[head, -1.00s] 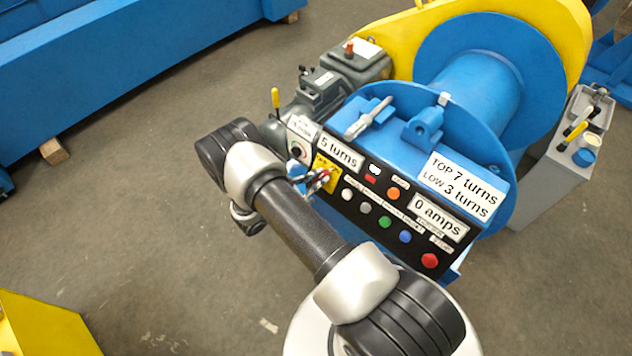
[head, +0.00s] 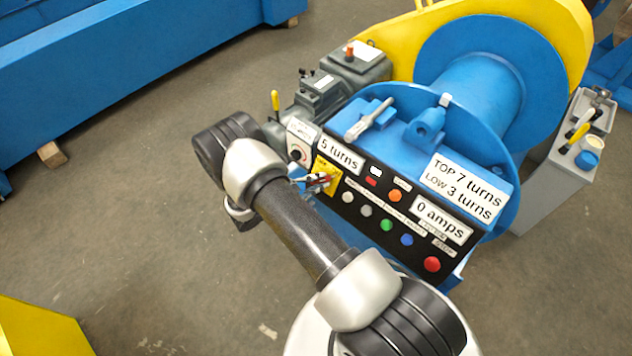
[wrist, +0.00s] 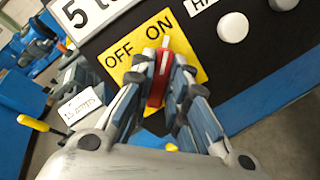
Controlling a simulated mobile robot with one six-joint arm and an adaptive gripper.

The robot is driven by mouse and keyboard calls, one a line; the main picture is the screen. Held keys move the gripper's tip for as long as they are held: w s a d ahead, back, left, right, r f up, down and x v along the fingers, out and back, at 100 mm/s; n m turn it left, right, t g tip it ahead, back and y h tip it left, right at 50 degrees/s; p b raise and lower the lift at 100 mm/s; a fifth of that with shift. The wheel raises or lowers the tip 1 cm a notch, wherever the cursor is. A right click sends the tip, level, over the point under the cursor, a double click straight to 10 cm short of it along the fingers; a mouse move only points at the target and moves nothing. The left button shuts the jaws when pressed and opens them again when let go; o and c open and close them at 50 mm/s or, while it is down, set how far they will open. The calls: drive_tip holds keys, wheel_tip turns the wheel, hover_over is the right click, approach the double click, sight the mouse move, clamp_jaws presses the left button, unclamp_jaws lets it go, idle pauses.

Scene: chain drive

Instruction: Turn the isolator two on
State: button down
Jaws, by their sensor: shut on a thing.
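A red switch handle (wrist: 158,72) stands on a yellow plate (wrist: 115,66) marked OFF and ON. In the wrist view its tip points up, closer to the word ON than to OFF. My gripper (wrist: 165,72) is shut on this handle, with one finger on each side of it. The handle's base is partly hidden between the fingers. In the head view the yellow plate (head: 333,164) is at the left end of the black control panel, and my gripper (head: 312,181) reaches it from the left. I cannot read an isolator number on the plate.
The black panel (head: 362,229) carries several coloured buttons, including a red one (head: 432,264), close to the right of my arm. A small rotary knob (head: 296,154) sits left of the plate. A blue drum (head: 478,88) stands behind.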

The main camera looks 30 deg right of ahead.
drive_tip(key=c, duration=1.6)
unclamp_jaws()
drive_tip(key=shift+o, duration=0.2)
drive_tip(key=v, duration=1.2)
